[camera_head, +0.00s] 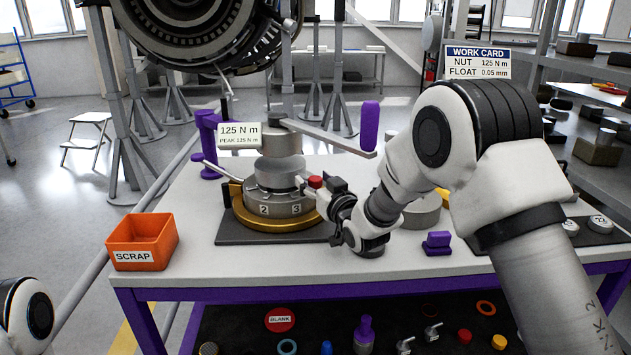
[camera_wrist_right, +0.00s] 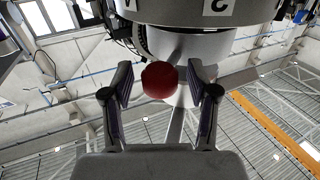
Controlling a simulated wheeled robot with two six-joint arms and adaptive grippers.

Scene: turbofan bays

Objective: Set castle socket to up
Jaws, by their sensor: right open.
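A grey stacked socket fixture (camera_head: 280,172) stands upright on a gold ring (camera_head: 262,222) on the table. Its lower drum carries the labels 2 and 3. A red round knob (camera_head: 315,182) sticks out from its right side. The castle socket itself cannot be told apart from the rest of the stack. My right gripper (camera_head: 334,190) is beside the knob. In the right wrist view the red knob (camera_wrist_right: 160,81) lies between the two open fingers, which show gaps on both sides. Only a link of my left arm shows at the lower left; its gripper is out of view.
A long lever with a purple handle (camera_head: 370,126) reaches right above the fixture. A display tag (camera_head: 239,135) reads 125 N m. An orange SCRAP bin (camera_head: 143,242) stands at the table's left. A small purple block (camera_head: 438,243) lies right of my gripper.

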